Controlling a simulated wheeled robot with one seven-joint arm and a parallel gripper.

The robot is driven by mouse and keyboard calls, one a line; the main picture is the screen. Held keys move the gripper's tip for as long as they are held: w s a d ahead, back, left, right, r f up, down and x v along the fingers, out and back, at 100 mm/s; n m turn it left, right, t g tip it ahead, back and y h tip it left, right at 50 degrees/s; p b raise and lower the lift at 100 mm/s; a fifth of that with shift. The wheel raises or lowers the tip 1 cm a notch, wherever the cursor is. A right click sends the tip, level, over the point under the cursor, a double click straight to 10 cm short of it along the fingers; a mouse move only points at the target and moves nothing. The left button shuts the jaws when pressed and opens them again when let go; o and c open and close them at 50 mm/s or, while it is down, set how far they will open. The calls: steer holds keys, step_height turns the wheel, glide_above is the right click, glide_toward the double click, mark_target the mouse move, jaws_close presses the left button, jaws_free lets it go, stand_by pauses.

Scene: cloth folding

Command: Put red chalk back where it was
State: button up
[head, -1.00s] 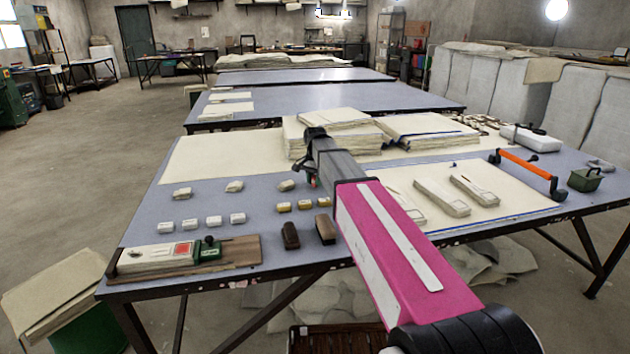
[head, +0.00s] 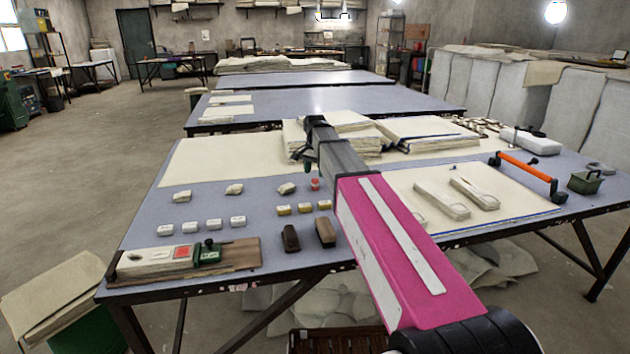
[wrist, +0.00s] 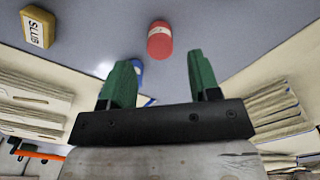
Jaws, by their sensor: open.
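The red chalk (head: 315,184) is a short red piece with a pale label band, on the bare blue-grey tabletop (head: 255,240). It also shows in the wrist view (wrist: 160,46), beyond the fingertips and roughly centred between them. My gripper (head: 306,167) hangs above and just left of it in the head view. In the wrist view its two green fingers (wrist: 160,60) are spread, with nothing between them. A blue thing (wrist: 138,70) is partly hidden behind the left finger; I cannot tell what it is.
Yellow labelled blocks (head: 304,208) and white ones (head: 214,224) lie nearby. Two dark brown blocks (head: 291,238) are at the front edge. Cloth stacks (head: 425,130) stand behind; an orange-handled tool (head: 527,166) lies right.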

step_height(320, 180, up, 7)
steer(key=shift+f, duration=0.2)
